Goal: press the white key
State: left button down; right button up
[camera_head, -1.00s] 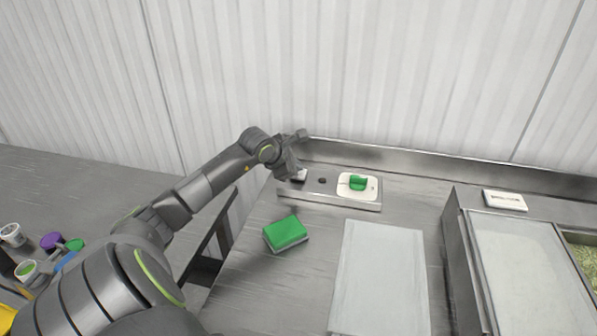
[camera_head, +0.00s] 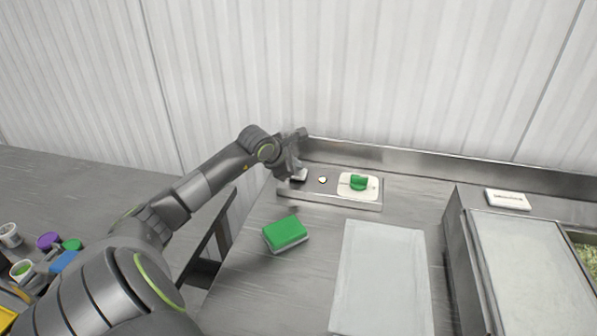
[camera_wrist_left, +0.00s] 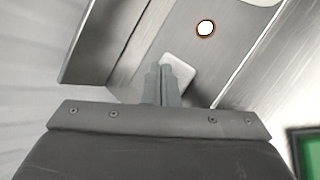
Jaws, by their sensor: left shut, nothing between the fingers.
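The white key (camera_head: 299,178) is at the left end of a steel panel (camera_head: 330,201) against the back ledge, partly hidden by my left gripper (camera_head: 294,171). In the left wrist view the key (camera_wrist_left: 181,73) is a pale square with rounded corners. The shut, empty fingertips of the left gripper (camera_wrist_left: 160,72) are over its left edge and seem to touch it; the exact contact is hard to tell. A small round lamp (camera_head: 323,180) beside the key glows white; it also shows in the left wrist view (camera_wrist_left: 205,28). My right gripper is not in view.
A green knob (camera_head: 358,182) sits on a white plate right of the lamp. A green sponge (camera_head: 286,232) and a pale board (camera_head: 380,280) lie in front. A steel container unit (camera_head: 455,250) stands at right. Cups (camera_head: 20,268) stand far left.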

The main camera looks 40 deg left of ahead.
pick_arm(q)
jog(key=shift+r+p, duration=1)
jog(key=shift+r, duration=2.05)
